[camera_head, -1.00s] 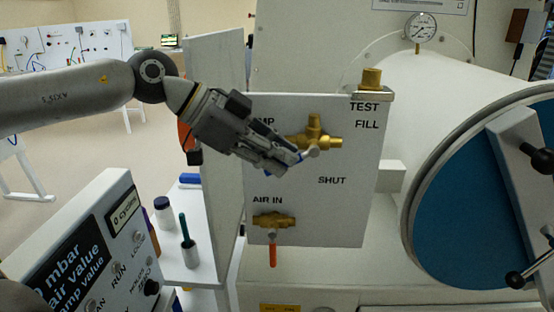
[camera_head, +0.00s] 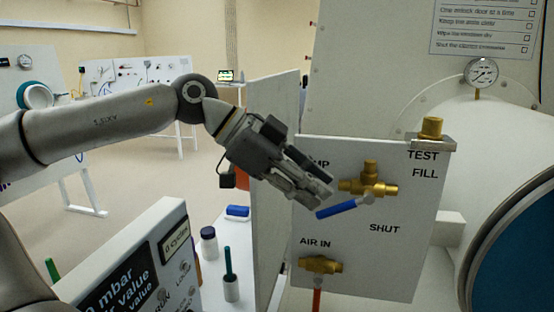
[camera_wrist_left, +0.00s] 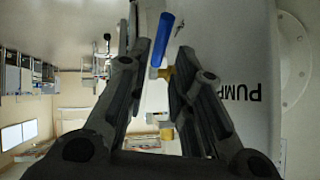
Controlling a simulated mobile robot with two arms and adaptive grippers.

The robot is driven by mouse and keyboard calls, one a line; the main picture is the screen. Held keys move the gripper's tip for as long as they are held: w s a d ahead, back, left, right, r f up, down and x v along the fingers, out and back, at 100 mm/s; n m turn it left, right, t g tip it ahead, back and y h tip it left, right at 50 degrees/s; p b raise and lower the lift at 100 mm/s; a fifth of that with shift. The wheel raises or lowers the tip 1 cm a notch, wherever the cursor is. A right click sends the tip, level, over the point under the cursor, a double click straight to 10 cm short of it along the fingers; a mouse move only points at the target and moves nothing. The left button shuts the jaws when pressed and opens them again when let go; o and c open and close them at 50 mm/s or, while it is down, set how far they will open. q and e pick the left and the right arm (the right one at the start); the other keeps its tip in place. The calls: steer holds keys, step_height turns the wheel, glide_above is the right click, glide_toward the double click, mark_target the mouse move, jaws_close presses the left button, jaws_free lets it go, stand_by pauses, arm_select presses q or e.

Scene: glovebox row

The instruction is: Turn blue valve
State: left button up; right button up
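The blue valve handle (camera_head: 343,208) sits on the upper brass valve (camera_head: 368,186) of the white panel, by the partly hidden PUMP label. It points left and slightly down from its pivot. My left gripper (camera_head: 318,197) is at the handle's left end, with the fingertips just above and beside it. In the left wrist view the blue handle (camera_wrist_left: 163,40) shows between the two spread fingers, which look open and not closed on it. Contact cannot be told. My right gripper is in neither view.
A brass fitting (camera_head: 431,128) tops the panel (camera_head: 400,260). A control box (camera_head: 130,260) stands front left, beside small bottles (camera_head: 209,243). A blue round door (camera_head: 515,260) is at right.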

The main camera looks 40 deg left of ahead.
arm_select(q)
steer(key=v, duration=0.8)
steer(key=shift+w, duration=0.1)
